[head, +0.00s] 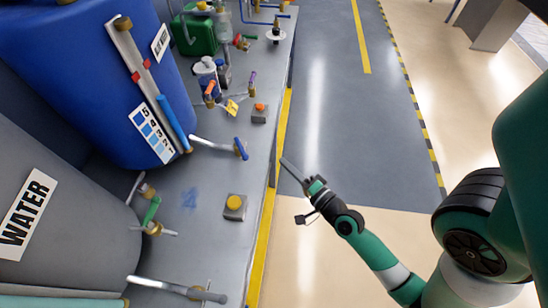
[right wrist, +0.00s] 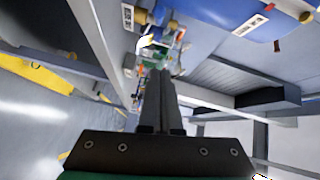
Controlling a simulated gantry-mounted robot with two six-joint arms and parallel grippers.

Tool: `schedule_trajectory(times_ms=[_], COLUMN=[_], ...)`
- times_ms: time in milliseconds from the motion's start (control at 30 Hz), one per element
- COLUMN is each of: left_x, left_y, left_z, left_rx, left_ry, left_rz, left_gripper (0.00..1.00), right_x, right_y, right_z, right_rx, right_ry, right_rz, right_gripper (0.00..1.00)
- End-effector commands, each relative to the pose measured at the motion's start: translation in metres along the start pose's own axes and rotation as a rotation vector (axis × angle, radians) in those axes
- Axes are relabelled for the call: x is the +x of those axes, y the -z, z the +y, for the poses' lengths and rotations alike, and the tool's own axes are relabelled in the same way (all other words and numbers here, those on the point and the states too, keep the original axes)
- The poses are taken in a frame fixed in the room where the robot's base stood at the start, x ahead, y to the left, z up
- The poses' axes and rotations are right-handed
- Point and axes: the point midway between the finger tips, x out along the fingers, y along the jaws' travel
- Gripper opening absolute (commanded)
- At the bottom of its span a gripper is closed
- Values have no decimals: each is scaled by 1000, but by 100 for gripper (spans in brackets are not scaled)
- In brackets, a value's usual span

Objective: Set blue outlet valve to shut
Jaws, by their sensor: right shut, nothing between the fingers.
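The blue drum (head: 95,75) stands at the upper left of the head view. A grey outlet pipe (head: 211,145) runs right from its lower side. The blue outlet valve handle (head: 241,149) is at the pipe's end and looks crosswise to it. My right gripper (head: 286,163) is to the right of the valve, out past the bench edge, apart from the handle. Its fingers are together and empty; they also show in the right wrist view (right wrist: 160,78). I cannot make out the blue handle in the wrist view. My left gripper is not in view.
A grey WATER tank (head: 60,205) with a green-handled valve (head: 152,210) stands at lower left. A yellow-button box (head: 235,207) and an orange-button box (head: 260,113) sit on the bench (head: 200,240). Small bottles and valves stand farther back. The floor to the right is clear.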

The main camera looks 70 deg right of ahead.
Motion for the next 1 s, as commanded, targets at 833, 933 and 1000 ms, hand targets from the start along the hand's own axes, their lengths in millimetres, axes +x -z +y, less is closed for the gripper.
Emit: schedule_trajectory(times_ms=[833,933,1000], left_x=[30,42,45], left_y=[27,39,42], left_z=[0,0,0], left_rx=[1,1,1], left_ry=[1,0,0], left_rz=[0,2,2], left_gripper=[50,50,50], right_x=[103,105,107], right_y=[2,-12,-20], right_z=[1,2,4], right_rx=[5,5,6], right_ry=[-10,-11,-8], right_rz=[14,14,14], right_gripper=[0,0,0])
